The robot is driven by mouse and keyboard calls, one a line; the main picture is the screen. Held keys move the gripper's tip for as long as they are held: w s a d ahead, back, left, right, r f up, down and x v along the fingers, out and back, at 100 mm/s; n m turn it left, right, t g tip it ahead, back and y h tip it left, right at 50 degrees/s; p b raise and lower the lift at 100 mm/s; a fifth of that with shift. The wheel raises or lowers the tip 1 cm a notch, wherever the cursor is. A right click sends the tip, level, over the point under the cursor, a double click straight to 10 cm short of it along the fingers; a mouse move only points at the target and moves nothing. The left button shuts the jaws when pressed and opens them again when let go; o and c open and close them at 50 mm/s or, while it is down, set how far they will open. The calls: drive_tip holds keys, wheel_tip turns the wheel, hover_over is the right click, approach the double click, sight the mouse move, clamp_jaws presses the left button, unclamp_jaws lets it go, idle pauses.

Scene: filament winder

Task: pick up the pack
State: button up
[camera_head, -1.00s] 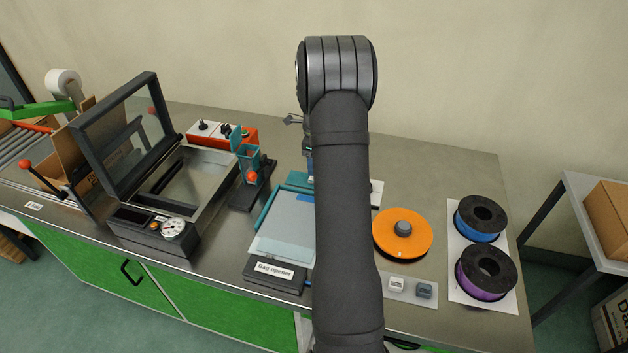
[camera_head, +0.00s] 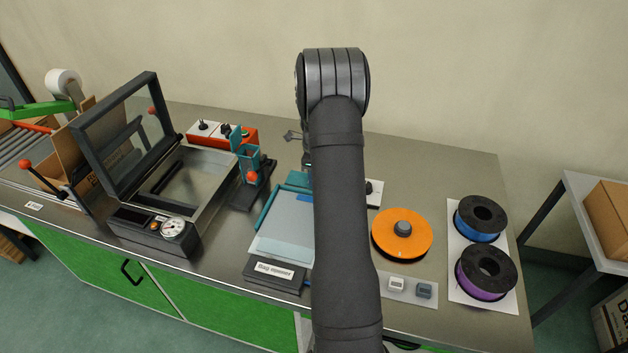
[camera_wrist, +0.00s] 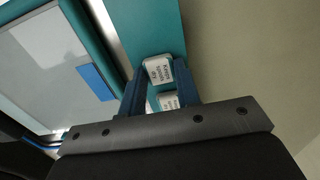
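A small white pack (camera_wrist: 158,70) with dark printed lettering shows in the wrist view, against a teal surface (camera_wrist: 155,25). A second white labelled piece (camera_wrist: 168,102) shows just nearer, partly cut off by my gripper's body. My gripper (camera_wrist: 160,78) has two dark blue fingers, standing apart on either side of the white pack. The gaps are small, and I cannot tell whether the fingers touch it. In the head view my arm hides the gripper and the pack.
The bag opener (camera_head: 275,270) with its clear bag (camera_head: 285,235) lies left of my arm. Left of it stand a teal and orange device (camera_head: 250,165) and an open chamber machine (camera_head: 165,225). An orange spool (camera_head: 402,234) and blue (camera_head: 481,217) and purple (camera_head: 486,272) spools lie right.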

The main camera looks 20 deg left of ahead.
drive_tip(key=shift+r, duration=0.1)
drive_tip(key=shift+c, duration=0.2)
wheel_tip(320, 180, up, 4)
drive_tip(key=shift+r, duration=0.1)
drive_tip(key=s+d+r, duration=0.2)
drive_tip(key=d+r, duration=0.4)
drive_tip(key=d, duration=0.5)
drive_tip(key=shift+s+d+r, duration=0.15)
drive_tip(key=shift+d+r, duration=0.1)
drive_tip(key=shift+r, duration=0.05)
drive_tip(key=s+a+r, duration=0.1)
drive_tip(key=a+r, duration=0.2)
drive_tip(key=a, duration=0.7)
drive_tip(key=s+a+r, duration=0.2)
drive_tip(key=a, duration=0.8)
drive_tip(key=s+a+r, duration=0.1)
drive_tip(key=a+r, duration=0.2)
drive_tip(key=a, duration=0.7)
drive_tip(key=shift+w+f, duration=0.15)
drive_tip(key=shift+f, duration=2.55)
drive_tip(key=shift+f, duration=0.1)
